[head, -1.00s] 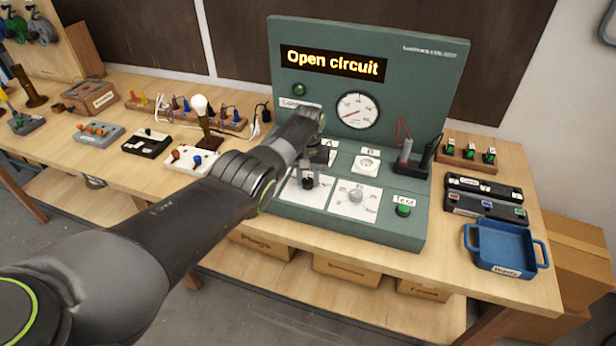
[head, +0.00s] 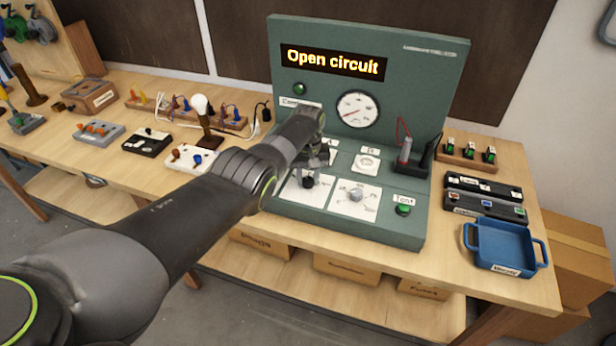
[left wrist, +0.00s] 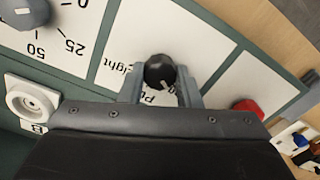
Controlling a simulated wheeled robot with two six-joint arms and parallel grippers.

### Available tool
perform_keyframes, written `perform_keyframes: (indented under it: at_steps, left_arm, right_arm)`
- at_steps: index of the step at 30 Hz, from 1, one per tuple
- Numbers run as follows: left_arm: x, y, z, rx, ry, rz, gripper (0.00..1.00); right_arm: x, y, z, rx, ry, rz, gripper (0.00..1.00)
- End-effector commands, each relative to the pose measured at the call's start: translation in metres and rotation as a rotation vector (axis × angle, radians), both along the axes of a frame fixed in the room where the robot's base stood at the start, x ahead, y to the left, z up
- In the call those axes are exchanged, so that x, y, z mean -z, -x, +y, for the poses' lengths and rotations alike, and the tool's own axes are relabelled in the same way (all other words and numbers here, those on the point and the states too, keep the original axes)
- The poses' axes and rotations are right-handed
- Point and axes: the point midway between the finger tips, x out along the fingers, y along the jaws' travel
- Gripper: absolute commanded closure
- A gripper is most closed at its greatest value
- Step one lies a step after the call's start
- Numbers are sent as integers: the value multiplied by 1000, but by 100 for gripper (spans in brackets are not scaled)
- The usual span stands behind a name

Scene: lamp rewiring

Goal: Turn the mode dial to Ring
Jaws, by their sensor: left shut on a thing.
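The mode dial is a black round knob (left wrist: 160,71) on a white plate of the green test panel (head: 385,228). It also shows in the head view as a dark knob (head: 308,182), partly covered by my arm. My left gripper (left wrist: 160,82) is shut on the knob, one grey finger on each side. A pale mark on the knob points to the lower right of the left wrist view, near a partly hidden label starting "Po". Another label ending in "ight" is left of the knob. I cannot make out a Ring label. My right gripper is in neither view.
The panel display (head: 333,62) reads "Open circuit". A grey numbered dial (head: 355,195) sits right of the mode dial, with a green Test button (head: 403,209) beyond. A red button (left wrist: 248,107) lies on the knob's other side. A blue tray (head: 499,262) stands at right.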

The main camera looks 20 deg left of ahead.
Motion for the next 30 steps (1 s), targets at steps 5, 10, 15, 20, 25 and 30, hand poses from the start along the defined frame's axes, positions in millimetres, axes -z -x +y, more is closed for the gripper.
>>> perform_keyframes:
  at_steps: [5, 10, 15, 20, 25, 30]
  left_arm:
    - [-2, -2, 0, -1, -1, -5, 52]
    - [-1, -1, 0, 0, 0, -3, 48]
    - [-2, -1, 0, 0, 0, -2, 48]
    - [-15, -1, 0, 0, 0, -3, 48]
    - [-40, -1, 0, 0, 0, -5, 48]
    - [-69, -2, 0, 0, 0, -8, 48]
  right_arm:
    - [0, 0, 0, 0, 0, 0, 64]
    - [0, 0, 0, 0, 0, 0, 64]
    - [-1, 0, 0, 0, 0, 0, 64]
    - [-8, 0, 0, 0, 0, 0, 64]
    - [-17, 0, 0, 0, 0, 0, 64]
    - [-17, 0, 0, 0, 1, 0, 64]
